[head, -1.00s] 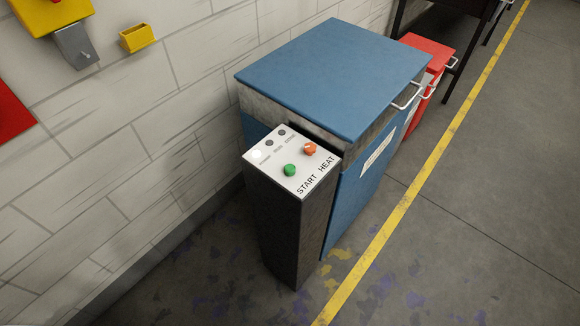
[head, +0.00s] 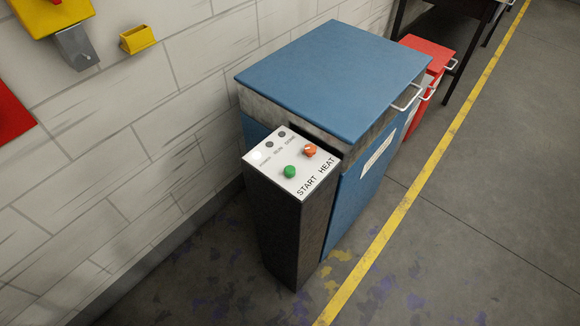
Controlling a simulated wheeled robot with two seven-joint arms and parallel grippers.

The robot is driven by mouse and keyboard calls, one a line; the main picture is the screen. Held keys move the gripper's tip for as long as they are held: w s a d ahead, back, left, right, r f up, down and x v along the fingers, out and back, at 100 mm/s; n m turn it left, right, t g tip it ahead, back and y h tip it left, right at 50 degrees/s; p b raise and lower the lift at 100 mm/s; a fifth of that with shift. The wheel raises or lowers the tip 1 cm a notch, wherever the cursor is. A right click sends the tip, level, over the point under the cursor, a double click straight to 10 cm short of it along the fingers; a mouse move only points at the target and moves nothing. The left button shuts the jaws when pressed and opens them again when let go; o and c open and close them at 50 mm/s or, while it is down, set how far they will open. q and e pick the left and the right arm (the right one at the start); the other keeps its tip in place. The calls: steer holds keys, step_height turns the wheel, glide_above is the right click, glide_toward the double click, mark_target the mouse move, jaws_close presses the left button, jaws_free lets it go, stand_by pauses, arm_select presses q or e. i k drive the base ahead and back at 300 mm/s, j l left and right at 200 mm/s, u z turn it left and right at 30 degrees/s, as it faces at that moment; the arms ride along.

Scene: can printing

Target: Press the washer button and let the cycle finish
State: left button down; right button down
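The blue washer (head: 335,75) stands against the wall with its lid shut and a white handle at its front right. A dark control pedestal (head: 285,235) stands in front of it. On its white top panel (head: 305,170) are a green button (head: 290,172) marked START and an orange knob (head: 309,151) marked HEAT. Along the panel's left edge are a lit white lamp (head: 256,155) and two dark lamps (head: 269,143); the labels beside them are small, the last two seeming to read RUN and DONE. Neither of my grippers shows.
A red cabinet (head: 428,48) with white handles stands behind the washer, near a dark-legged table. A yellow floor line (head: 435,155) runs along the right, with clear floor beyond it. A yellow bin (head: 137,39) hangs on the wall.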

mark_target(289, 170)
steer(key=u, duration=0.6)
steer(key=i+l+u, duration=0.1)
steer(key=l+u, duration=0.9)
steer(key=l, duration=0.75)
steer(key=k+l+u, duration=0.1)
steer(key=l, duration=0.4)
steer(key=k+l, duration=0.1)
steer(key=l, duration=0.45)
steer(key=u, duration=0.05)
